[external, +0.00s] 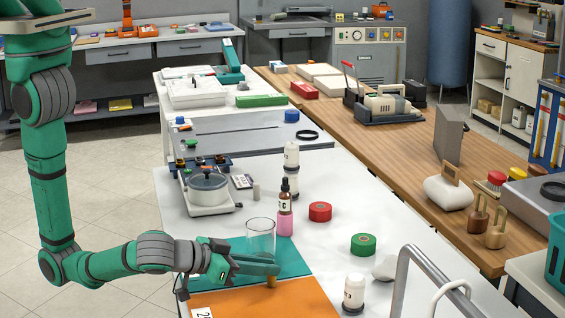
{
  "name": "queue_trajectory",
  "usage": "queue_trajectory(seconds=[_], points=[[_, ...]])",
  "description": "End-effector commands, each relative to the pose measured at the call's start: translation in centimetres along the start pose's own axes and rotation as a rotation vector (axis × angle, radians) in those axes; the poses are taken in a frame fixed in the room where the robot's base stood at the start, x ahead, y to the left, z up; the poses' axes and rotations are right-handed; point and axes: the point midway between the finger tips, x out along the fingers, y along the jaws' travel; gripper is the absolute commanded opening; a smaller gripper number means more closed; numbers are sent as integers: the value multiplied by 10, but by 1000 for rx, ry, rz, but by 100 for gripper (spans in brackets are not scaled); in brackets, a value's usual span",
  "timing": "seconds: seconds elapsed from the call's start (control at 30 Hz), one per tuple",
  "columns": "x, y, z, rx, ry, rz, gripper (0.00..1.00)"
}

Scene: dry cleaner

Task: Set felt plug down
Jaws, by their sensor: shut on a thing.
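My gripper (272,269) reaches in from the left, low over the white table (325,172). It is shut on a small tan-brown piece, which I take to be the felt plug (271,282), its lower end showing below the fingers. The plug is near the border between the teal mat (294,250) and the orange mat (300,297). I cannot tell whether it touches a mat. The fingers hide its upper part.
A clear glass beaker (260,235) stands just behind my gripper. A pink-bottomed dropper bottle (285,212), red roll (320,211), green roll (363,244) and white bottle (354,292) stand to the right. A grey metal rail (402,280) rises at front right.

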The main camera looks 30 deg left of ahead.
Motion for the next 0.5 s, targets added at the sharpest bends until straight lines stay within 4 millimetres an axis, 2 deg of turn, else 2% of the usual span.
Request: queue_trajectory(seconds=[0.33,0.37,0.4,0.5], points=[[1,0,3,0,0,-1,0],[1,0,2,-1,0,-1,22],[1,0,2,-1,0,0,32],[1,0,2,-1,0,0,34]])
